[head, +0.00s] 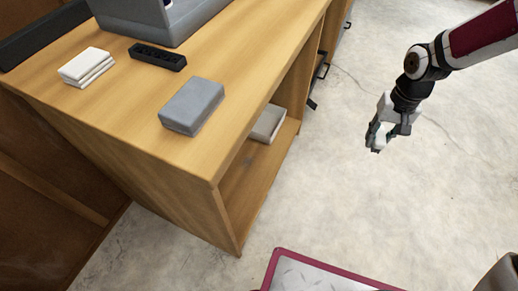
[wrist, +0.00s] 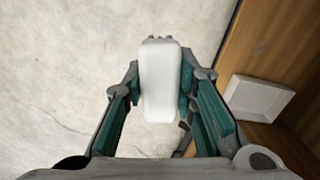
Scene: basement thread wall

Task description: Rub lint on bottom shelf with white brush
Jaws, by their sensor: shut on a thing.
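My gripper (head: 378,136) hangs over the floor to the right of the wooden desk. In the wrist view my gripper (wrist: 160,98) is shut on the white brush (wrist: 160,75), a white block with a rounded near end and grey bits at its far end. In the head view the brush (head: 386,106) shows only in part at the fingers. The bottom shelf (head: 236,205) is the open lower compartment on the desk's right side. A small grey patch of lint (head: 248,161) lies on it. The gripper and brush are apart from the shelf.
A pale grey box (head: 268,123) sits on the shelf behind the lint; it also shows in the wrist view (wrist: 262,98). The desktop (head: 130,120) holds a grey box (head: 192,105), a black power strip (head: 158,56) and stacked white pieces (head: 87,66). The floor between gripper and desk is clear.

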